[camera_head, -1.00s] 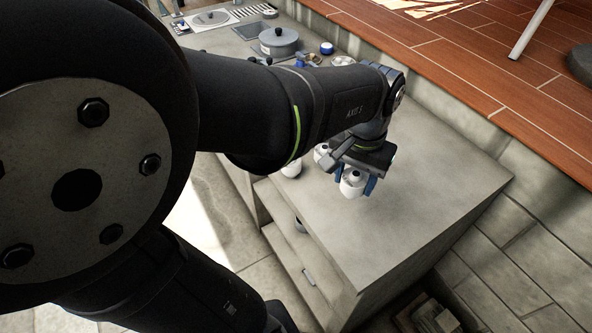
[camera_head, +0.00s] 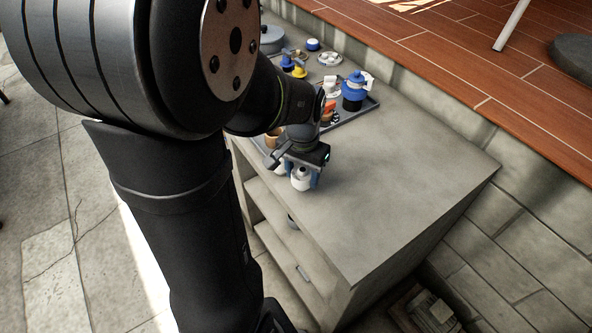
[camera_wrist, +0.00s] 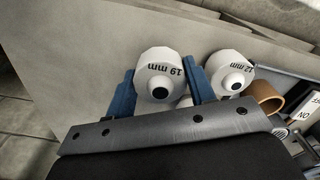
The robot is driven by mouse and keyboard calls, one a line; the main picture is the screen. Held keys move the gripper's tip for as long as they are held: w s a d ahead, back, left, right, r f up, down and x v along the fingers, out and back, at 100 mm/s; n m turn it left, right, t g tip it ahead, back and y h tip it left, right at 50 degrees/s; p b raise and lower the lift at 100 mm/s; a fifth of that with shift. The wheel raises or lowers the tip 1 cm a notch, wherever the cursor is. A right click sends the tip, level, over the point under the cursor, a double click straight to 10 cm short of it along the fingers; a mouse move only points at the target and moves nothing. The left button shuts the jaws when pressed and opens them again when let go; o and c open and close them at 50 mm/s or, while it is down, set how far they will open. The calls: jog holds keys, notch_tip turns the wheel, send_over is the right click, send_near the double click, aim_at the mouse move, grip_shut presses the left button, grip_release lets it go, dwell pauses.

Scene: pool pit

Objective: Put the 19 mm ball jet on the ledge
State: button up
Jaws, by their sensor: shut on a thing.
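My gripper (camera_head: 304,178) has its blue fingers shut on the white 19 mm ball jet (camera_head: 300,181), near the left edge of the grey stone top (camera_head: 390,190). In the wrist view the jet (camera_wrist: 160,72), with its "19 mm" print upside down and a dark centre hole, sits between the two fingers. The white 12 mm ball jet (camera_wrist: 231,72) is just outside the right finger. Another white piece shows partly behind the held jet. I cannot tell whether the held jet touches the top, nor which surface is named the ledge.
A grey tray (camera_head: 368,106) with a blue-topped container (camera_head: 353,90) and other small parts lies behind my gripper. A tan cup (camera_wrist: 266,97) is right of the 12 mm jet. The right and front of the stone top are clear.

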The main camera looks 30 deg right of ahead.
aim_at(302, 173)
jog(key=shift+f, duration=1.2)
jog(key=o, duration=1)
jog(key=shift+f, duration=0.15)
jog(key=shift+c, duration=0.2)
notch_tip(302, 173, up, 12)
jog(key=shift+r, duration=0.2)
